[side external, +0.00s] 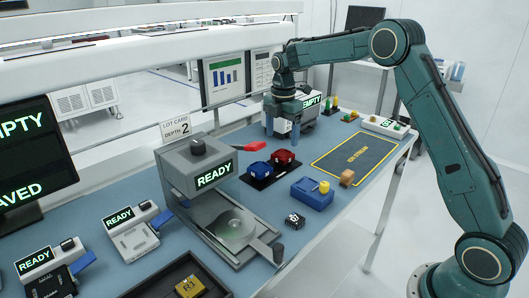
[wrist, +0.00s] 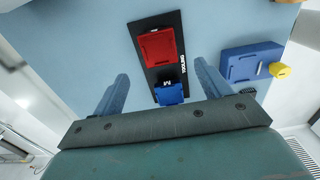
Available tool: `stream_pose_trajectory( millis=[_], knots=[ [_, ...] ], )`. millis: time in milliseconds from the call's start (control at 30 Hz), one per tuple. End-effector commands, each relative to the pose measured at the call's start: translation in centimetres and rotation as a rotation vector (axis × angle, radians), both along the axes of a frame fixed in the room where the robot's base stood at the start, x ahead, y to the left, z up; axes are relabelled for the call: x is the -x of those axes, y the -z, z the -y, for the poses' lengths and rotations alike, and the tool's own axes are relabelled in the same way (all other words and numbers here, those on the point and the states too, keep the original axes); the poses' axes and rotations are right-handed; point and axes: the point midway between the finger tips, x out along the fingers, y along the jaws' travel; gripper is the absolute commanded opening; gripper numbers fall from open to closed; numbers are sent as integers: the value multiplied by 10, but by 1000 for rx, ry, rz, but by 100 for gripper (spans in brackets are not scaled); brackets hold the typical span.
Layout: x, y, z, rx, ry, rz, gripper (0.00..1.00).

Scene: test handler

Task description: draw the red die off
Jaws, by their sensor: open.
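The red die, which I take to be the red block (side external: 285,157), sits at the far end of a black strip (side external: 262,184) on the blue bench top. A blue block (side external: 259,170) sits beside it on the strip. In the wrist view, the red block (wrist: 158,46) lies ahead between my fingers, with the blue block (wrist: 170,94) nearer the palm and white lettering along the strip edge. My gripper (wrist: 161,72) is open and empty, above the strip and apart from the blocks. In the side view, my gripper (side external: 289,128) hangs behind the red block, its fingers small and unclear.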

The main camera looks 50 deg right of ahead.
Motion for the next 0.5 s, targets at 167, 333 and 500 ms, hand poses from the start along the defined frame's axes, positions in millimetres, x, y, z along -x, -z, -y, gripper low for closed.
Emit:
stream_pose_trajectory(
  millis=[167,333,500],
  knots=[
    [0,27,0,-1,0,-3,76],
    [0,49,0,0,0,-2,76],
    [0,66,0,0,0,-1,76]
  ],
)
